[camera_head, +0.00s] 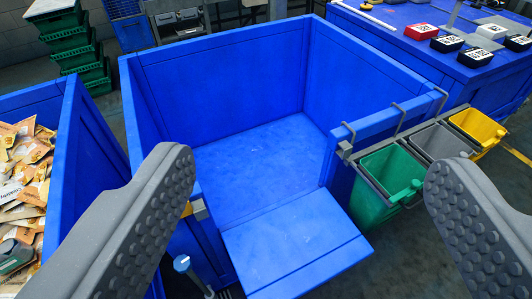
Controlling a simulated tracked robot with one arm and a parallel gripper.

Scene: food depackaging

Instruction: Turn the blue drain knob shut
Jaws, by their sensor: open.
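A small knob with a round blue top (182,263) stands on a grey stem at the lower left of the middle, in front of the big blue bin. It looks like the drain knob; whether it is open or shut I cannot tell. My gripper (312,170) is open and empty, its two grey studded fingers wide apart at the left and right. The knob shows just right of the left finger, below its tip, and nothing is seen touching it.
The big blue bin (255,160) is empty, with its front flap folded down. Green, grey and yellow small bins (390,175) hang at its right. A blue bin of packets (85,150) is at left. A blue table (440,50) with small boxes stands at back right.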

